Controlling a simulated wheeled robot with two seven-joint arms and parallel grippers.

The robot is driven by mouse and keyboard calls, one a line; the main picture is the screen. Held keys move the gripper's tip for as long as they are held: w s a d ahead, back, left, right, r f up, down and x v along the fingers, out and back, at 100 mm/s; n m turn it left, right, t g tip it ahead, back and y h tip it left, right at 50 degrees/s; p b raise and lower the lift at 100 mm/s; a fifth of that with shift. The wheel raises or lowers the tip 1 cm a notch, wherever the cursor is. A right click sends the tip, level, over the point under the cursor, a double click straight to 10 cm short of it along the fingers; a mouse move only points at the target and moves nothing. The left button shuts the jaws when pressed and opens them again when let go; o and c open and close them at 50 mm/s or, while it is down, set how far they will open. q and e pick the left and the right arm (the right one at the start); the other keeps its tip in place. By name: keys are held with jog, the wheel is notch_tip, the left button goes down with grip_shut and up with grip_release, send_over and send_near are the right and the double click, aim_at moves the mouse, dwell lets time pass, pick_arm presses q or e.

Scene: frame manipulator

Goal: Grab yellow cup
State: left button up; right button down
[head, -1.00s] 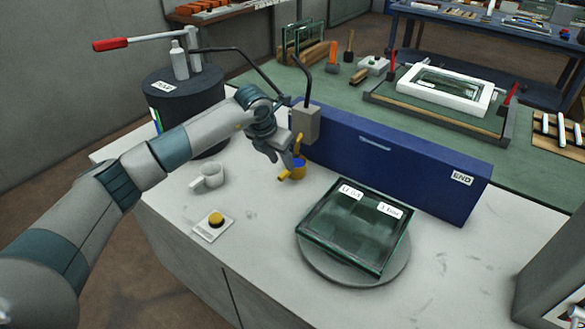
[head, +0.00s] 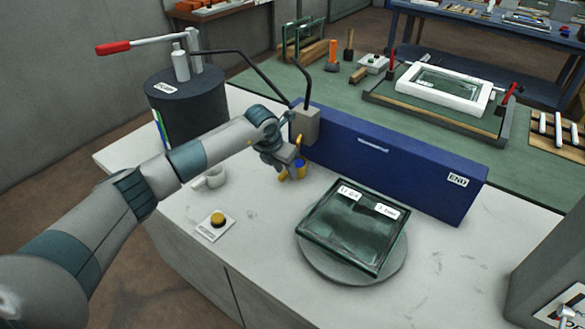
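The small yellow cup (head: 301,173), with blue inside, stands on the white worktop below the grey block of the blue END unit. It is partly hidden by my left gripper (head: 290,158). My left arm comes in from the left, and the gripper is close against the near left side of the cup. Yellow finger-like parts show above and to the left of the cup, spread apart, so the gripper looks open. Whether a finger touches the cup is hidden. My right gripper is not in view.
A yellow button on a white plate (head: 217,222) lies nearer. A glass panel (head: 352,228) rests on a round grey turntable. The blue END unit (head: 405,172) closes off the back.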

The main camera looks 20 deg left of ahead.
pick_arm(q)
jog(key=shift+f, duration=0.1)
jog(key=shift+c, duration=0.2)
grip_shut()
dwell(0.4)
